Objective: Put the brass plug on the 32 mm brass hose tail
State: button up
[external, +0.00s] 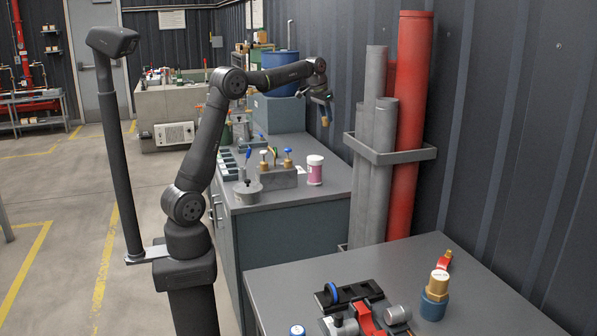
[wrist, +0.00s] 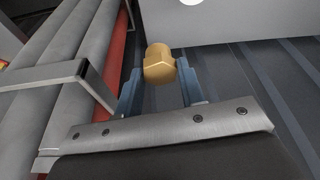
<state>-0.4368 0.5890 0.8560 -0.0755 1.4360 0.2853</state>
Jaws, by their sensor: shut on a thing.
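My gripper (wrist: 158,80) is shut on the brass plug (wrist: 158,63), a short gold-coloured piece with flat faces held between the blue fingertips. Several brass fittings stand in a grey block (external: 277,178) on the back bench. A brass piece with a pale band (external: 439,283) stands in a blue base on the near table. I cannot tell which fitting is the 32 mm hose tail.
Grey pipes and a red pipe (external: 410,125) stand in a wall rack right of my gripper. A pink-and-white jar (external: 315,170) and a grey pot (external: 247,192) flank the block.

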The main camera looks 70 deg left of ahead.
jog(key=s+d+r+m+h, duration=0.1)
jog(key=d+r+m, duration=0.45)
jog(key=d, duration=0.75)
jog(key=s+d+r+m+g+h, duration=0.1)
jog(key=s+d+r+m, duration=0.1)
jog(key=d+r, duration=0.85)
jog(key=s+d+r+m+h, duration=0.1)
jog(key=d+r+m, duration=0.35)
jog(key=d, duration=1.15)
jog(key=d+f, duration=0.4)
jog(key=d, duration=0.5)
jog(key=d+f, duration=0.4)
jog(key=d, duration=0.4)
jog(key=d+f, duration=0.4)
jog(key=d, duration=0.5)
jog(key=s+d+f, duration=0.5)
jog(key=d+f, duration=0.1)
jog(key=d, duration=0.4)
jog(key=s+d+f, duration=0.5)
jog(key=d+f, duration=0.2)
jog(key=d, duration=0.3)
send_over(444, 276)
jog(key=a, duration=0.1)
jog(key=shift+n, duration=0.3)
jog(key=f, duration=0.6)
jog(key=shift+s+f, duration=0.3)
jog(key=shift+s, duration=0.05)
jog(key=shift+f, duration=1.9)
jog(key=shift+a+f, duration=0.1)
